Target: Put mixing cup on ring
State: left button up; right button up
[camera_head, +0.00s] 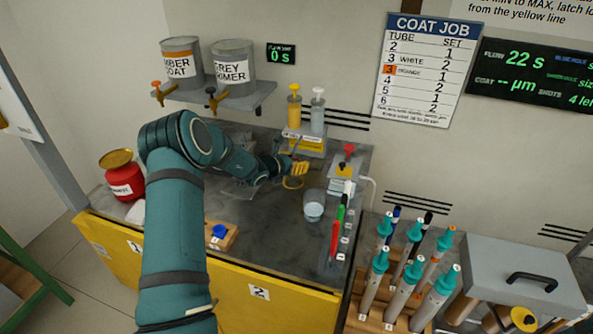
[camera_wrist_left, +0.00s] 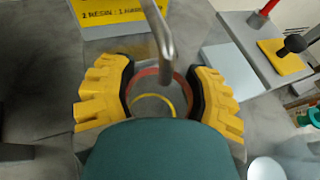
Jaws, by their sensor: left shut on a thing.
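My left gripper (camera_head: 293,175) is at the foot of the pump stand, toward the back of the bench. In the left wrist view its yellow fingers (camera_wrist_left: 160,95) are shut on a mixing cup, whose reddish rim (camera_wrist_left: 177,72) shows between them. A yellow ring (camera_wrist_left: 155,97) shows inside the cup's outline; I cannot tell whether the cup touches it. A metal spout (camera_wrist_left: 160,40) hangs over the cup. My teal hand hides the near part of the cup. My right gripper is not in view.
The pump stand (camera_head: 303,145) holds a yellow and a grey pump. A clear cup (camera_head: 313,206) stands to the right of my gripper, near red and green pens (camera_head: 336,228). A small device with a red knob (camera_head: 345,168) stands behind it.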

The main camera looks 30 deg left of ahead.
pick_arm(q)
jog(key=shift+w+f+b, duration=0.15)
jog(key=shift+f+b, duration=0.05)
jog(key=shift+f, duration=0.7)
jog(key=shift+w+f+b, duration=0.1)
jog(key=shift+f+b, duration=0.1)
jog(key=shift+f, duration=0.65)
jog(key=shift+f, duration=0.2)
jog(key=o, duration=0.9)
jog(key=shift+r, duration=0.15)
jog(key=shift+s+r, duration=0.2)
jog(key=shift+s, duration=0.05)
jog(key=p+v, duration=0.1)
jog(key=v, duration=1)
jog(key=shift+s, duration=0.3)
